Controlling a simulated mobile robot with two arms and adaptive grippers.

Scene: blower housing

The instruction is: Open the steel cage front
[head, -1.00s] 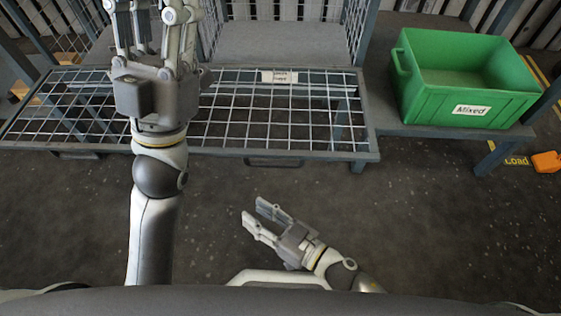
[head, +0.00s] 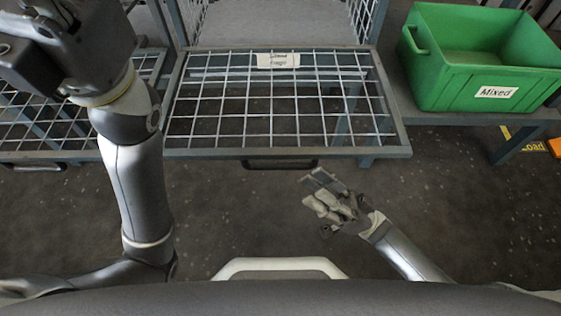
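The steel cage front (head: 271,110) is a grey-framed wire mesh panel in the middle of the head view. It lies folded out toward me, roughly flat, with the cage interior behind it. A white label (head: 278,61) sits at its far edge and a dark handle (head: 280,164) at its near edge. My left gripper (head: 55,45) is at the top left, above the left mesh panel and apart from the cage front; its fingertips are out of frame. My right gripper (head: 318,194) is open and empty, low in front of the near edge, right of the handle.
A second mesh panel (head: 40,126) with its own handle lies to the left. A green bin (head: 480,60) labelled Mixed stands on a grey bench at the right. An orange object (head: 555,147) lies on the floor at the right edge. The dark floor in front is clear.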

